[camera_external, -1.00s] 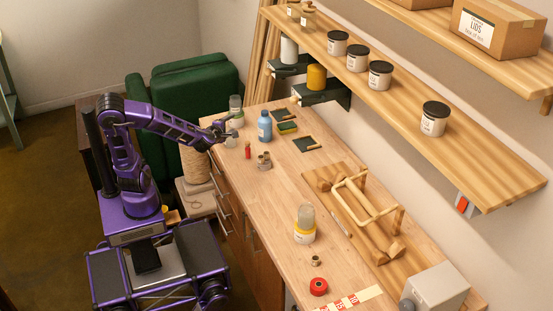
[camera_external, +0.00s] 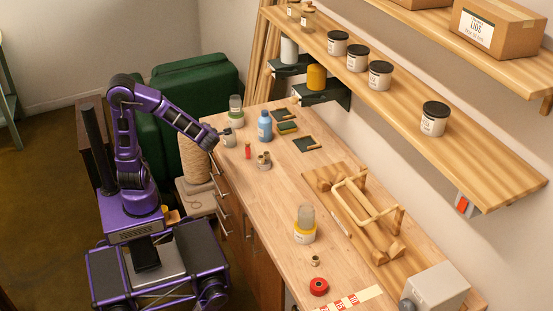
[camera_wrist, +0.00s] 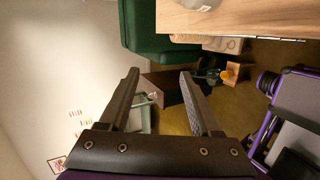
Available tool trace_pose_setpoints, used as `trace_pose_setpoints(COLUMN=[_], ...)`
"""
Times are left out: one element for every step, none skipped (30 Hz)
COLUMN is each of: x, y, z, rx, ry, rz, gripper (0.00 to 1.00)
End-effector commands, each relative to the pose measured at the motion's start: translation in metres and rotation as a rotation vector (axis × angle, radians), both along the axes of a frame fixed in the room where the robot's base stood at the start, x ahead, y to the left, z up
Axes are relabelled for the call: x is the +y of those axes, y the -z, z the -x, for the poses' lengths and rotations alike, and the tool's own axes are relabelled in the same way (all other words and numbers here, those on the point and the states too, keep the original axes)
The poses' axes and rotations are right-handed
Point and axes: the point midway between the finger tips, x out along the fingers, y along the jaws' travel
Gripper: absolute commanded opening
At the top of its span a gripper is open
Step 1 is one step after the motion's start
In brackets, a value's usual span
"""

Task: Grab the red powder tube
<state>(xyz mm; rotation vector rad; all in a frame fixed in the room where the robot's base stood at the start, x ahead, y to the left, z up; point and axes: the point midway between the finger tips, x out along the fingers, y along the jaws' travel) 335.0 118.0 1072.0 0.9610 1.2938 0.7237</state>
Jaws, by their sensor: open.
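The tube is not visible in the wrist view, which shows the floor and the table's side.
A lidded jar (camera_external: 228,137) stands close to my gripper. A blue bottle (camera_external: 265,126) and a cluster of small brownish pieces (camera_external: 264,161) stand near the tube. A green armchair (camera_external: 185,95) is behind my arm. The table's middle is largely clear.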

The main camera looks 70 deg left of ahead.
Motion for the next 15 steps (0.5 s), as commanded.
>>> trace_pose_setpoints(x=[-0.001, 0.0, 0.001, 0.001, 0.001, 0.001, 0.002, 0.002, 0.001, 0.001, 0.001, 0.0, 0.0, -0.001, -0.002], y=[0.002, 0.002, 0.002, 0.002, 0.002, 0.003, 0.003, 0.004, 0.005, 0.007, 0.008, 0.01, 0.012, 0.014, 0.017], z=[-0.006, -0.009, -0.013, -0.017, -0.02, -0.026, -0.031, -0.036, -0.044, -0.05, -0.056, -0.064, -0.07, -0.076, -0.084], rx=[0.026, 0.045, 0.07, 0.092, 0.115, 0.149, 0.178, 0.21, 0.258, 0.297, 0.34, 0.395, 0.437, 0.482, 0.54], ry=[0.04, 0.062, 0.095, 0.122, 0.152, 0.194, 0.23, 0.268, 0.325, 0.37, 0.415, 0.476, 0.52, 0.564, 0.623], rz=[-0.004, -0.01, -0.019, -0.027, -0.036, -0.048, -0.061, -0.074, -0.098, -0.117, -0.139, -0.171, -0.196, -0.222, -0.259], gripper=[0.65, 0.65, 0.65, 0.65, 0.65, 0.65, 0.65, 0.65, 0.65, 0.65, 0.65, 0.65, 0.65, 0.65, 0.65])
